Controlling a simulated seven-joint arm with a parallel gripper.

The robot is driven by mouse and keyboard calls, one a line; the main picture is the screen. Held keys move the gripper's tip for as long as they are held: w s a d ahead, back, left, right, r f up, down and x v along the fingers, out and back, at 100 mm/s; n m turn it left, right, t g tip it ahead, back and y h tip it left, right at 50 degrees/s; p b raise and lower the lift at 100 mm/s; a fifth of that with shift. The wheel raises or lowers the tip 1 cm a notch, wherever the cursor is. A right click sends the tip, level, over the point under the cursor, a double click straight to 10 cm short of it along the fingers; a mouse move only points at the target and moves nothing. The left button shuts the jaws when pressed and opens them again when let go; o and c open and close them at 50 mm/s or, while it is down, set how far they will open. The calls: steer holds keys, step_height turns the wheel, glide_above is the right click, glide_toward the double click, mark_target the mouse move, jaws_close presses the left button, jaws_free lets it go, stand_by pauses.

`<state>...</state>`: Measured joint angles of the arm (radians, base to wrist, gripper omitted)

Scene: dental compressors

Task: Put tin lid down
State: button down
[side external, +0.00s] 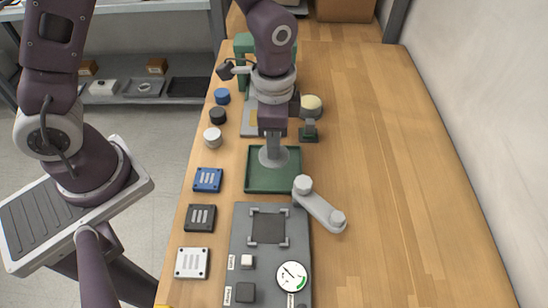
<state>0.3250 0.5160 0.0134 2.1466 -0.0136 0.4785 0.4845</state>
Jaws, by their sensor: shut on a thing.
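My gripper (272,144) points down over a green tray (259,186) in the middle of the table. It is shut on a grey round piece, which looks like the tin lid (266,158). The lid appears flat and sits within the tray's outline. I cannot tell whether it touches the tray floor or hangs just above it. The fingertips and the lid's centre are partly hidden by the gripper body. A tin cannot be made out for certain.
A grey panel (240,225) with a gauge (292,276) and a grey arm (319,210) lies in front. Blue (208,180), black (201,218) and white (192,263) square blocks and several round caps line the left. A cream-topped round thing (311,104) stands behind. The right side is clear.

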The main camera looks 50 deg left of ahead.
step_height(320, 180, down, 5)
steer(key=shift+r, duration=0.2)
steer(key=shift+f, duration=0.1)
steer(key=c, duration=1.3)
jaws_free()
